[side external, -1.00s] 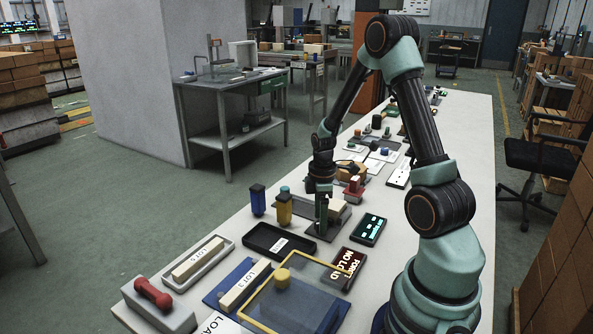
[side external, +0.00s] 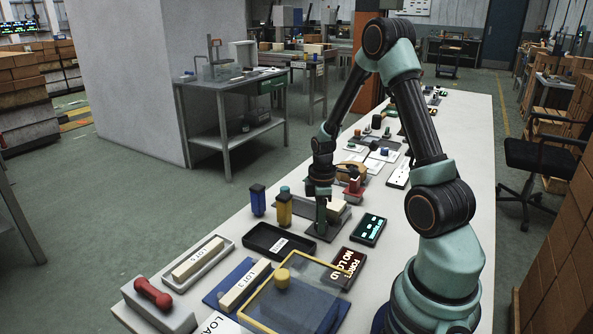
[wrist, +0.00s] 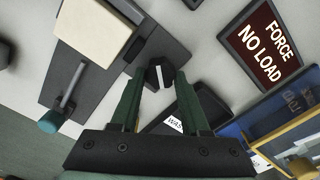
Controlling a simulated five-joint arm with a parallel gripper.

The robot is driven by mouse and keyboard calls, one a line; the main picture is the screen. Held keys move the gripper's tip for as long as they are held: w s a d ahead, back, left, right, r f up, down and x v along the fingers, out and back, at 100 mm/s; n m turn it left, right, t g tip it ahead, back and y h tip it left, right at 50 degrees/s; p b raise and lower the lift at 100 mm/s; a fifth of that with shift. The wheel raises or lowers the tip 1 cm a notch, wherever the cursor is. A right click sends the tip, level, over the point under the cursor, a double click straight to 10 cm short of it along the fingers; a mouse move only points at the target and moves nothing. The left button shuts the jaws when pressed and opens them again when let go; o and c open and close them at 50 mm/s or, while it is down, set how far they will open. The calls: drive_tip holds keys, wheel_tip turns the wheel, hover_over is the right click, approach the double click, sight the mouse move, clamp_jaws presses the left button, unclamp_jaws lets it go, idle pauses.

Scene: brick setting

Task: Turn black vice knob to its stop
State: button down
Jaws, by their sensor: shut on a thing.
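The black vice knob (wrist: 160,73), with a white line across its face, sits between the fingertips of my gripper (wrist: 161,79) in the wrist view. My gripper is shut on it. In the side view my gripper (side external: 321,228) points down at the vice's dark grey base plate (side external: 332,229), and its fingers hide the knob. The vice holds a cream block (wrist: 97,28) at the upper left of the wrist view. A grey rod with a teal end (wrist: 50,121) lies beside the block.
A sign reading FORCE NO LOAD (wrist: 263,43) lies near the vice, with a dark display with green digits (side external: 369,229) beyond it. A black tray (side external: 277,242), a yellow bottle (side external: 284,208) and a blue one (side external: 257,200) stand close by on the left.

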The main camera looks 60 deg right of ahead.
drive_tip(key=m, duration=0.5)
drive_tip(key=shift+d+m, duration=0.1)
drive_tip(key=shift+m, duration=0.2)
drive_tip(key=m, duration=0.5)
drive_tip(key=shift+m, duration=0.4)
drive_tip(key=shift+c, duration=1.9)
unclamp_jaws()
drive_tip(key=shift+d, duration=0.1)
